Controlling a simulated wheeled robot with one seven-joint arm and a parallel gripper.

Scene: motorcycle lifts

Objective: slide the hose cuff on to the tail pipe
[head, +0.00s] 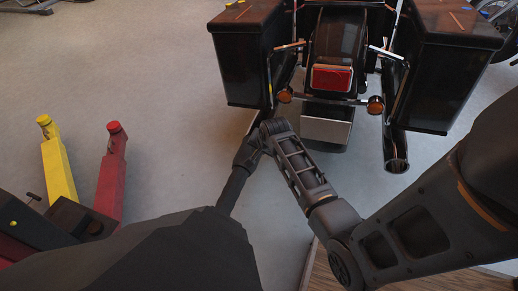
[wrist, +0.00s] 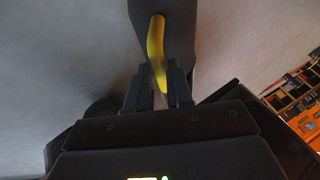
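The dark hose cuff (head: 246,154) is near the lower end of the motorcycle's left tail pipe (head: 283,75), with a dark hose (head: 232,190) running down from it. In the wrist view the cuff (wrist: 180,30) is a dark cylinder with a yellow grip (wrist: 156,45). My gripper (wrist: 160,88) has its fingers on either side of the yellow grip, seemingly closed on it. In the head view my gripper (head: 262,142) and wrist partly hide the cuff and pipe end. I cannot tell whether cuff and pipe touch.
The right tail pipe (head: 396,160) shows its open end. Black panniers (head: 245,70) flank the rear wheel and red tail light (head: 332,78). A lift with yellow (head: 60,170) and red (head: 110,180) arms stands at left. Grey floor (head: 160,75) between is clear.

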